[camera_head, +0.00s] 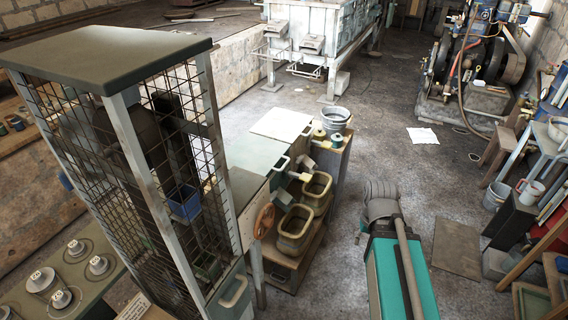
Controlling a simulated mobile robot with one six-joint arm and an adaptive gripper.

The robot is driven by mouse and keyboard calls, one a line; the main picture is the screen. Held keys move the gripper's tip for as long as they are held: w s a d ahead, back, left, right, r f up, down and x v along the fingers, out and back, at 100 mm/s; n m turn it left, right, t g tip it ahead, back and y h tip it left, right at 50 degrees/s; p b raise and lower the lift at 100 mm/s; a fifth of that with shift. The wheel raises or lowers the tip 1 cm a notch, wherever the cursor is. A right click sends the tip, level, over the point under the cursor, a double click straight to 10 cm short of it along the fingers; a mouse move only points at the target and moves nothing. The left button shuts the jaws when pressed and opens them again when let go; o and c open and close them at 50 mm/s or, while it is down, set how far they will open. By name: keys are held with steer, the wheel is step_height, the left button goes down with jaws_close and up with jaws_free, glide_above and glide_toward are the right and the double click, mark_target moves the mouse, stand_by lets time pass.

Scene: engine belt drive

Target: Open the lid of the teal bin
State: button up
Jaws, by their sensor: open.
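A box with a flat grey-green lid (252,153) stands in the middle, just right of the wire-mesh cage. Its lid lies flat and looks shut, and a pale handle (281,164) shows at its right edge. It is the closest match to a teal bin that I can see, but its colour is muted and I cannot be sure. My gripper is not in view.
The tall mesh cage (125,150) stands close on the left. A pale flat top (283,123), a metal bucket (335,119) and two open olive tubs (296,228) (317,188) are beside the box. Open floor (400,165) lies to the right.

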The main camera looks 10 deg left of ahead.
stand_by(0.4)
steer(key=m+t+y+b, duration=0.7)
steer(key=m+t+b, duration=0.65)
steer(key=b, duration=0.95)
glide_toward(286, 164)
steer(key=shift+s+d+f+n+t, duration=0.2)
steer(key=shift+s+n+t, duration=0.1)
steer(key=shift+s, duration=0.3)
steer(key=shift+s+d+f+n+t, duration=0.1)
steer(key=shift+s+f+n+t, duration=0.2)
steer(key=shift+s, duration=0.35)
steer(key=shift+s+d+f+n+t, duration=0.15)
steer(key=shift+s+n, duration=0.2)
steer(key=shift+s, duration=0.25)
steer(key=shift+r, duration=0.1)
steer(key=b+x, duration=0.2)
steer(key=x, duration=1.1)
steer(key=shift+w, duration=0.4)
jaws_close()
